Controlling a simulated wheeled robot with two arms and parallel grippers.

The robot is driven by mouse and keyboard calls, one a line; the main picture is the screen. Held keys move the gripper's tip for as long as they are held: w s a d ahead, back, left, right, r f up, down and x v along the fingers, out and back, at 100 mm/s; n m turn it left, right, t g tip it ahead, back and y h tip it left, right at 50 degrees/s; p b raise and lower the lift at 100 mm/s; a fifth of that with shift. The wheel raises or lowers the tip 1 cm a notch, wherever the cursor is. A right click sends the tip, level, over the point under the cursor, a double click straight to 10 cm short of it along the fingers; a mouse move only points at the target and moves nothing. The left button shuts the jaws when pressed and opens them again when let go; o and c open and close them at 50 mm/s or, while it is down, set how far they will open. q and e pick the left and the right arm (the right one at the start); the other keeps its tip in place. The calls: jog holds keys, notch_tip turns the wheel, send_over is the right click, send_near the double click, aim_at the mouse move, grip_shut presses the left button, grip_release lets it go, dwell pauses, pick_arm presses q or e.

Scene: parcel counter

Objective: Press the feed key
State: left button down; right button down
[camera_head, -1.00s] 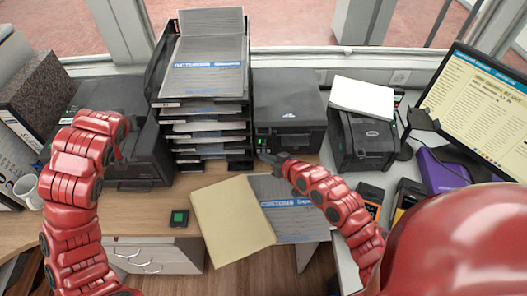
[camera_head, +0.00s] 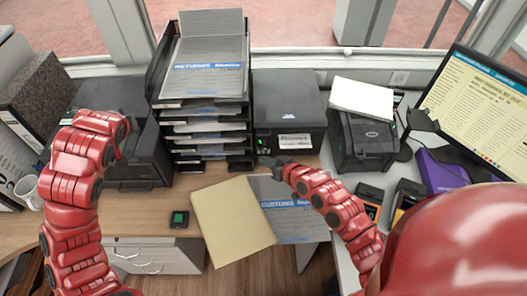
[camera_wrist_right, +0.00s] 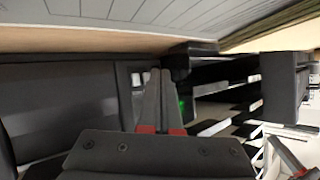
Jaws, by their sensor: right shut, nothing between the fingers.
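The black label printer (camera_head: 289,100) stands at the back middle of the counter, with a small green light (camera_head: 262,142) at the left of its front. A white printed label (camera_head: 294,141) sticks out of its front. The right wrist view shows pale keys (camera_wrist_right: 136,79) and a green light (camera_wrist_right: 181,104) on the printer's front panel. I cannot read which key is the feed key. My right gripper (camera_head: 267,161) is shut and empty, just below and in front of that panel. Its fingertips (camera_wrist_right: 157,72) overlap the panel; contact cannot be told. My left gripper is not visible.
A stack of paper trays (camera_head: 208,125) stands left of the printer; another black device (camera_head: 368,140) stands right. A beige folder (camera_head: 232,220) and customs forms (camera_head: 290,208) lie in front.

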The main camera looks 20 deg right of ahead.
jog(key=shift+s, duration=0.1)
